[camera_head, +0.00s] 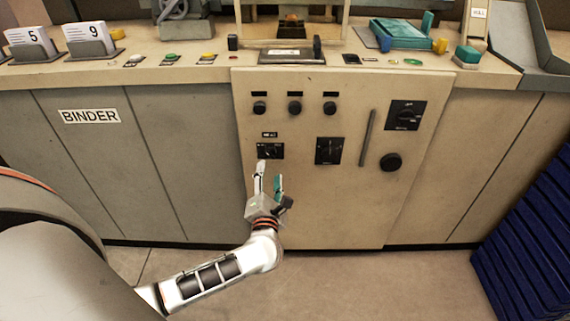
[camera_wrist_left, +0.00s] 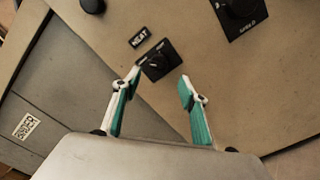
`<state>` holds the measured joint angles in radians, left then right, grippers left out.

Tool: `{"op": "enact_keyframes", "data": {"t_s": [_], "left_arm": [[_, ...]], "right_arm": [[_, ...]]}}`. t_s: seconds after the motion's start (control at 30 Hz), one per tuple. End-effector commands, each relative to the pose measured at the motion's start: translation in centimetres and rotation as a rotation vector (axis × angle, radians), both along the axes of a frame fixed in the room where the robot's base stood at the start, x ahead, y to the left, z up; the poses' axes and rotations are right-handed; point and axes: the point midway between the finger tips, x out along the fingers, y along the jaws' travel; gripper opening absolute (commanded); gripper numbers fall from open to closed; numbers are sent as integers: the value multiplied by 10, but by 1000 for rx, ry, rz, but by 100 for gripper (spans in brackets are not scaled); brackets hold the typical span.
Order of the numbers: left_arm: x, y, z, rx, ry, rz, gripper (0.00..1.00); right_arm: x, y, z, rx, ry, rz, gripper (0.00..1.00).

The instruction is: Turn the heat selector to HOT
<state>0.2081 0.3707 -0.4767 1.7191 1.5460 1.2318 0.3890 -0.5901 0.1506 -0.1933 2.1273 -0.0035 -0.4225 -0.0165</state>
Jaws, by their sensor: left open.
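The heat selector (camera_head: 270,151) is a small black plate with a knob, below a black label, on the beige cabinet front. In the left wrist view the heat selector (camera_wrist_left: 156,61) sits just ahead of the fingertips, under a label that looks like "HEAT" (camera_wrist_left: 139,37). The knob's exact setting is too small to read. My right gripper is not in view.
Three small knobs (camera_head: 295,107) sit above the selector. Another black dial (camera_head: 329,151), a vertical handle (camera_head: 367,138) and a round knob (camera_head: 391,162) are to its right. The counter above holds cards and buttons. Blue crates (camera_head: 530,235) stand at far right. The floor is clear.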

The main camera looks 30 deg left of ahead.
Motion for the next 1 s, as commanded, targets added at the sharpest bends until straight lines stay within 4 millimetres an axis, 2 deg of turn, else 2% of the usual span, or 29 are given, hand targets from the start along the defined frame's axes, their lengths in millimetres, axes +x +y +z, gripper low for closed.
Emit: {"op": "enact_keyframes", "data": {"t_s": [0.5, 0.9, 1.0], "left_arm": [[57, 35, 0, 3, 1, 1, 43], [64, 40, 1, 4, 0, -1, 43], [64, 40, 1, 4, 0, -1, 17]], "right_arm": [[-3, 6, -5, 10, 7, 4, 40], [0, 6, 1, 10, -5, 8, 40], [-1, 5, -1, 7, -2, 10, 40]]}}
